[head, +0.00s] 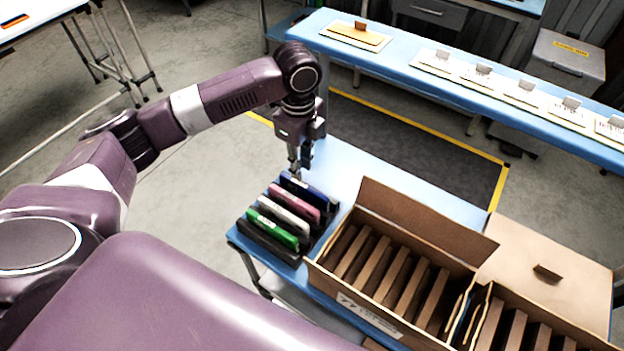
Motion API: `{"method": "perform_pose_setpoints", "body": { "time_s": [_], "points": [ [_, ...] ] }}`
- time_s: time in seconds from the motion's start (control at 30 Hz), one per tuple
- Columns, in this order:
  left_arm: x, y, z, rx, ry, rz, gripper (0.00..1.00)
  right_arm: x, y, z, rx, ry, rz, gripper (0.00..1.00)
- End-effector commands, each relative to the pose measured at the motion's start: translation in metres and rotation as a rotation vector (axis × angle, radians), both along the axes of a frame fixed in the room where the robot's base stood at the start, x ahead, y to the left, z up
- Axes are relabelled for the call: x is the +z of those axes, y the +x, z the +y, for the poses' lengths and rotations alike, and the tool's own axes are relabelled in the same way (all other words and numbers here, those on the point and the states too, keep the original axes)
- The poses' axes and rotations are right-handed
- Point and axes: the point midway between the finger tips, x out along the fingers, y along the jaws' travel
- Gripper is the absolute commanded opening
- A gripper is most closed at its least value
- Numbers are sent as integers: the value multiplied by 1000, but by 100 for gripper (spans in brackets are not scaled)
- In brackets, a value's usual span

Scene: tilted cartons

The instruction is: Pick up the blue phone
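The blue phone (311,193) stands on edge in the far slot of a black rack (269,240) on the light blue table. My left gripper (300,169) points down from above, at the left end of the blue phone. Its fingers look a little apart, but they are small. I cannot tell whether they touch the phone or are around it. My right gripper is not in view.
Pink (296,203), white (284,217) and green (272,231) phones stand in the same rack, close beside the blue one. An open carton (369,312) with brown dividers stands to the right, with another carton (535,320) beyond it. The table behind the rack is clear.

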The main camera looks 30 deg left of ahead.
Motion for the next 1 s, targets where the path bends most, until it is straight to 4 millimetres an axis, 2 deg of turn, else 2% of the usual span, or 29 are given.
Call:
{"method": "perform_pose_setpoints", "body": {
  "time_s": [0.17,0.4,0.5,0.67,0.87,1.0],
  "points": [
    [-18,-1,-1,-1,1,5,20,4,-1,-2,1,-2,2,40],
    [-48,1,-2,0,0,5,20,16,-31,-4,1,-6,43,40],
    [-64,2,-1,0,1,5,20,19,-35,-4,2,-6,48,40],
    [-76,2,-1,-1,1,1,20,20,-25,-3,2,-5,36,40],
    [-77,2,-1,-1,1,0,20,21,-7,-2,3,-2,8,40],
    [-77,3,-1,0,1,0,5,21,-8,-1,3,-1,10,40]
  ]
}}
